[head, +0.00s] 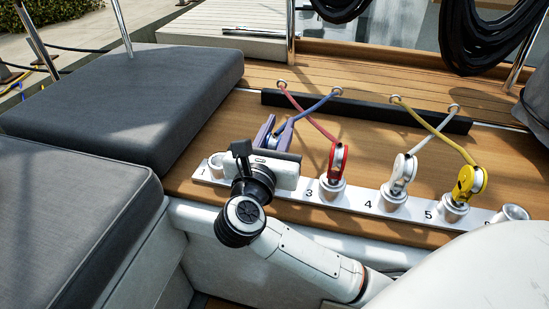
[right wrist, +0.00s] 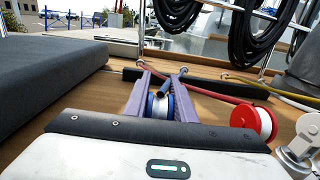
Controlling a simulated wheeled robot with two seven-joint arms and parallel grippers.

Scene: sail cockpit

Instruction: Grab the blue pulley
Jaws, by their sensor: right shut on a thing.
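The blue pulley (right wrist: 160,107) shows in the right wrist view between the two purplish fingers of my right gripper (right wrist: 158,92). In the head view my right gripper (head: 272,135) is shut on it, over the left part of the white numbered rail (head: 352,203). A blue line (head: 315,107) runs from the pulley to an eye at the back. The gripper body hides the rail around number 2, so I cannot tell whether the pulley touches anything there. My left gripper is not in view.
A red pulley (head: 338,160), a silver pulley (head: 403,173) and a yellow pulley (head: 467,184) stand on rail posts to the right. Post 1 (head: 216,166) and the rightmost post (head: 514,213) are bare. Grey cushions (head: 130,95) lie left. Red and yellow lines cross the deck behind.

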